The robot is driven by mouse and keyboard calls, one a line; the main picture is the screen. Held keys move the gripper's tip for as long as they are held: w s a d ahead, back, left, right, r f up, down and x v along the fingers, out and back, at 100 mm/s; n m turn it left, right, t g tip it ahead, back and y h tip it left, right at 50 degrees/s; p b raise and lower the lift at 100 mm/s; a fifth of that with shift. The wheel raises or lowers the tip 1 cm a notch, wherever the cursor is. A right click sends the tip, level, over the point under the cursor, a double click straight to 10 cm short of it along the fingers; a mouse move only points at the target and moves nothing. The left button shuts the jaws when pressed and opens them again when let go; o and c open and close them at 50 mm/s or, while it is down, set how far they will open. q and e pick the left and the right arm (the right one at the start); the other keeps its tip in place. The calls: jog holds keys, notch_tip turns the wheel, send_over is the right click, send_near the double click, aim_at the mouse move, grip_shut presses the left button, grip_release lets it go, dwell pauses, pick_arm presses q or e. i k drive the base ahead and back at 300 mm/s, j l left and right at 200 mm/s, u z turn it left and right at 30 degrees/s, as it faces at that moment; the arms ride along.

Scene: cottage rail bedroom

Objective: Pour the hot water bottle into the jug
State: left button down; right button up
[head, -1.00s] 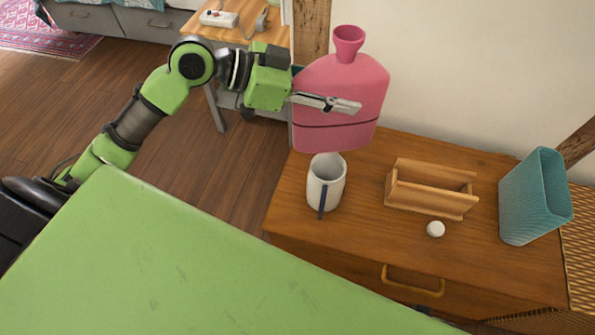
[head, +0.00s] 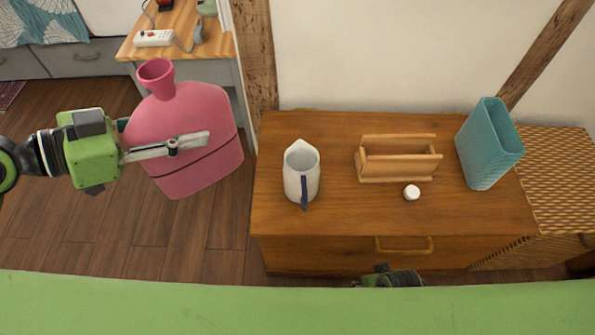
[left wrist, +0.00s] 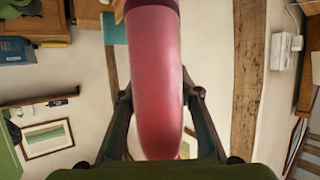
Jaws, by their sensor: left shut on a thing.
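The pink hot water bottle (head: 190,120) is held to the left of the dresser, over the floor. It is nearly upright, leaning a little to the left, with its open funnel neck at the top. My left gripper (head: 190,143) is shut on its body; the bottle also fills the middle of the left wrist view (left wrist: 155,75) between the two fingers. The white jug (head: 301,180) stands upright on the dresser, its dark blue handle facing me and its spout at the back. The bottle and jug are apart. My right gripper (head: 388,278) shows only partly at the dresser's front edge; its fingers are hidden.
The wooden dresser (head: 330,225) also bears a small wooden holder (head: 400,165), a white cap (head: 411,193) and a teal ribbed vase (head: 487,150). A side table (head: 205,48) with a power strip (head: 154,38) stands behind the bottle. A woven basket (head: 560,180) stands at right.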

aim_at(301, 167)
jog(key=k+j, duration=0.2)
jog(key=j, duration=0.2)
jog(key=k+j, duration=0.2)
jog(key=j, duration=0.2)
jog(key=k+j, duration=0.2)
jog(key=j, duration=0.15)
jog(key=u, duration=0.05)
